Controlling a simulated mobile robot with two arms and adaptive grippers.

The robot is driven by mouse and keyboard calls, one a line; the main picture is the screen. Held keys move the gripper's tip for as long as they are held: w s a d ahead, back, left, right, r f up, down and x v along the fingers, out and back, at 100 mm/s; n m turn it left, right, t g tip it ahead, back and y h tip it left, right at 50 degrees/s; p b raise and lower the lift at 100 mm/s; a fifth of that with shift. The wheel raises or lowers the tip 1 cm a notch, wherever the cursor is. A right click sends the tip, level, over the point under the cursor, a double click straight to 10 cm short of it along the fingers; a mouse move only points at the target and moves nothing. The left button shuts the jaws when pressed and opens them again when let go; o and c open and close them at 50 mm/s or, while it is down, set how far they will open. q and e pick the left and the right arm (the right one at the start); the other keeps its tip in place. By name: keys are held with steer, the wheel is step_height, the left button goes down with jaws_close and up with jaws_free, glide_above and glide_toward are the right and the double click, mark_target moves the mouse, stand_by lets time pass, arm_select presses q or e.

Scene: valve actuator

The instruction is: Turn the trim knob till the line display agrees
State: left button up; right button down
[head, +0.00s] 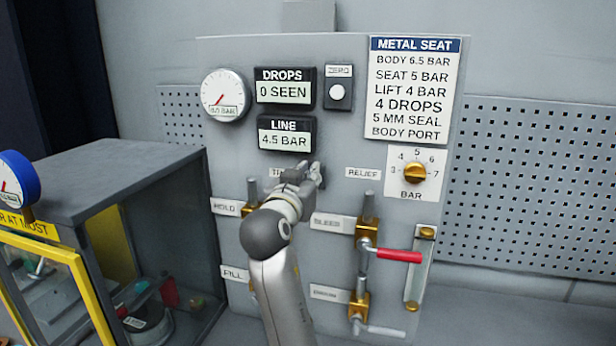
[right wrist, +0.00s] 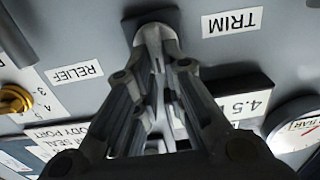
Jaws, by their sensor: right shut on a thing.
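The line display (head: 285,137) reads 4.5 BAR on the grey panel; part of it shows upside down in the right wrist view (right wrist: 250,102). My right gripper (head: 314,176) is at the panel just below that display and hides most of the trim label and the knob in the head view. In the right wrist view my right gripper (right wrist: 157,45) is shut on the grey trim knob (right wrist: 153,22), next to the TRIM label (right wrist: 232,22). My left gripper is not in view.
The drops display (head: 284,90) reads 0 SEEN. A placard (head: 415,88) lists seat 5 bar and lift 4 bar. A brass relief knob (head: 415,172) is on the right. A red-handled valve lever (head: 398,256) sticks out below. A cabinet (head: 120,190) stands left.

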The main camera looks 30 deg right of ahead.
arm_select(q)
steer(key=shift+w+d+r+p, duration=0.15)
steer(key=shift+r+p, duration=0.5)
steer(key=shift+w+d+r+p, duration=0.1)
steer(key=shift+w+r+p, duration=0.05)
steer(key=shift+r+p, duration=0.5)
arm_select(e)
steer(key=shift+w+a+n, duration=0.15)
steer(key=shift+w+n, duration=0.05)
steer(key=shift+n, duration=1.25)
steer(key=shift+w+a+n, duration=0.1)
steer(key=shift+w+n, duration=0.05)
steer(key=shift+n, duration=1.3)
steer(key=shift+f, duration=0.1)
steer(key=c, duration=1.5)
jaws_free()
steer(key=shift+w, duration=0.1)
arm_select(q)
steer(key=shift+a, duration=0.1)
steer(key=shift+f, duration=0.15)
arm_select(e)
steer(key=shift+f, duration=0.1)
